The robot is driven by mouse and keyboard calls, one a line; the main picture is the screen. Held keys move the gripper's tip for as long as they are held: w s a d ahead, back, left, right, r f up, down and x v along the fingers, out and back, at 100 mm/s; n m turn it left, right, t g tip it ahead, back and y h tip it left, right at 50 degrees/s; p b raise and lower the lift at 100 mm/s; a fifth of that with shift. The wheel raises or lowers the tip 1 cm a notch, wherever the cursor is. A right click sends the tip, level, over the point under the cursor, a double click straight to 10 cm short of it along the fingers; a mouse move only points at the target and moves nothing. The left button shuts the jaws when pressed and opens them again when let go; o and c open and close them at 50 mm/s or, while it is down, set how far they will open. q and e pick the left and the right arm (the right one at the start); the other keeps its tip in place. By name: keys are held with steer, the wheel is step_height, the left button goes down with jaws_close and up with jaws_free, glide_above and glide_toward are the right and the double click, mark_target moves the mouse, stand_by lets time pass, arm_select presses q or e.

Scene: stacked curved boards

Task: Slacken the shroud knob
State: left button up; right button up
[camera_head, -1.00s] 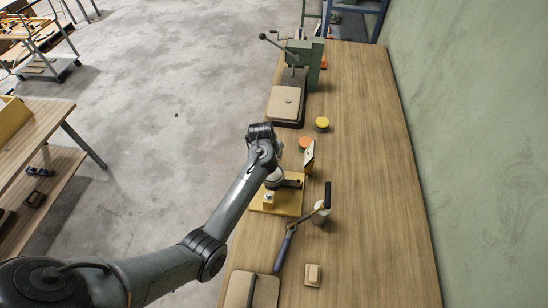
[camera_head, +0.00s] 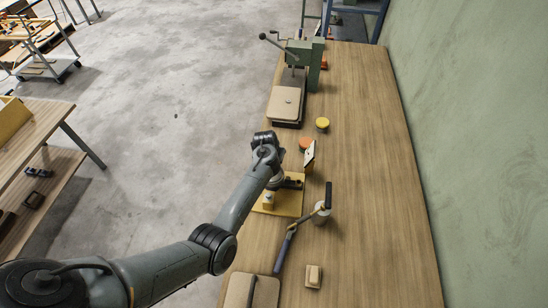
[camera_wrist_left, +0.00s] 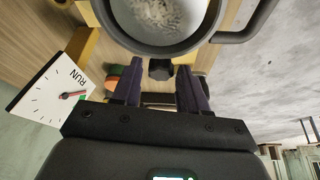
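A small black knob (camera_wrist_left: 160,69) shows in the left wrist view, just under the rim of a grey round shroud (camera_wrist_left: 225,22) with a speckled pale inside. My left gripper (camera_wrist_left: 159,74) has its two dark fingers apart, one on each side of the knob in the picture. Narrow gaps show between the knob and the fingers, and its depth between them is unclear. In the head view my left wrist (camera_head: 266,142) hangs over the fixture on a yellow base (camera_head: 290,205) and hides the fingers and knob. My right gripper is not in view.
A white dial card marked RUN (camera_wrist_left: 52,90) stands close beside the left gripper. A blue-handled tool (camera_head: 285,250) leans by a pale cup (camera_head: 321,215). A green press (camera_head: 313,65) stands farther back. The right side of the wooden bench (camera_head: 375,160) is clear.

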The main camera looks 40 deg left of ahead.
arm_select(q)
jaws_close()
steer(key=shift+d+r+n+y+p, duration=0.1)
steer(key=shift+r+n+y+p, duration=0.15)
steer(key=shift+n+p, duration=0.6)
steer(key=shift+w+f+n+g+y, duration=0.1)
steer(key=shift+f+n+g+y, duration=0.2)
steer(key=shift+n, duration=0.45)
steer(key=shift+o, duration=1.4)
jaws_free()
steer(key=shift+r, duration=0.1)
steer(key=p+v, duration=0.2)
steer(key=v, duration=0.8)
steer(key=shift+r+p, duration=0.35)
steer(key=shift+p, duration=0.05)
